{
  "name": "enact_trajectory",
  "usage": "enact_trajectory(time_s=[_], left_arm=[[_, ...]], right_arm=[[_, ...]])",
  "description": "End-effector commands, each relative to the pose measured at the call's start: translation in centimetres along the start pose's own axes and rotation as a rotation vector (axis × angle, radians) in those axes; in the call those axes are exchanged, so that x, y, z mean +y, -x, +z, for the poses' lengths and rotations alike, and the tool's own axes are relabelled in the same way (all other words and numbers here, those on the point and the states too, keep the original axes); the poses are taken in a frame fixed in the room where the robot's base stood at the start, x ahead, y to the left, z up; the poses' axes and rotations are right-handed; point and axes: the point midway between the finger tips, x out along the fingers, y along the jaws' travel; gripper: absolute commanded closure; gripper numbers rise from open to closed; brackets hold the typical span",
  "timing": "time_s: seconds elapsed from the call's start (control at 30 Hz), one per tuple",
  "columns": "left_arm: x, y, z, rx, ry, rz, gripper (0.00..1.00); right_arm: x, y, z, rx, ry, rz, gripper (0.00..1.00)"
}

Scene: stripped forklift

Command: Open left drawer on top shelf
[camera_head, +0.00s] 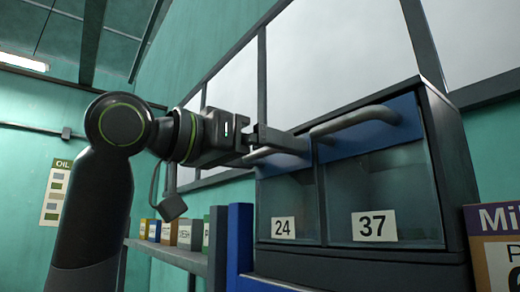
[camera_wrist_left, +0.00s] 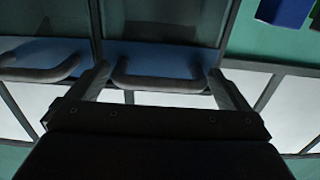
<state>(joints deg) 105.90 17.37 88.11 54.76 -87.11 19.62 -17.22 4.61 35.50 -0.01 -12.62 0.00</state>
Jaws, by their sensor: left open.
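The cabinet's left drawer (camera_head: 290,205) has a dark glassy front, a label 24 and a blue strip along its top with a grey bar handle (camera_head: 258,156). It looks shut. In the left wrist view, that handle (camera_wrist_left: 160,84) lies between the two spread fingers of my left gripper (camera_wrist_left: 159,70). In the head view, my left gripper (camera_head: 266,144) is open at the handle and hides part of it. Whether the fingers touch it cannot be told. My right gripper is in neither view.
The right drawer (camera_head: 385,188), labelled 37, has its own protruding handle (camera_head: 350,122) close beside my left gripper. A blue post (camera_head: 240,238) stands left of the cabinet. Several small boxes (camera_head: 168,232) sit on a lower shelf. A printed box (camera_head: 495,240) stands at the right.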

Motion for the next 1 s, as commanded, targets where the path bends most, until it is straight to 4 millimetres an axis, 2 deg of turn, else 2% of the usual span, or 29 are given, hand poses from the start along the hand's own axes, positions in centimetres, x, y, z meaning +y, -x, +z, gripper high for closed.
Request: enact_trajectory(time_s=[0.13, 0.5, 0.53, 0.77, 1.0], left_arm=[[0.0, 0.0, 0.0, 0.000, 0.000, 0.000, 0.02], [0.0, 0.1, 0.0, 0.000, 0.000, 0.000, 0.50], [0.0, 0.1, 0.0, 0.000, 0.000, -0.001, 0.52], [-0.1, 0.3, 0.3, 0.019, 0.001, -0.002, 0.52], [-0.1, 1.5, 1.3, 0.113, 0.000, -0.003, 0.52]], right_arm=[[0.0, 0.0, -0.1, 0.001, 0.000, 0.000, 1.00], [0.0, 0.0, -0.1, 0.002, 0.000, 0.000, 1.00], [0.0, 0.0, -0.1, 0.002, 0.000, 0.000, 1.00], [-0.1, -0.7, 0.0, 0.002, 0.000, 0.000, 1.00], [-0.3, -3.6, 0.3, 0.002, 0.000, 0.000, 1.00]])
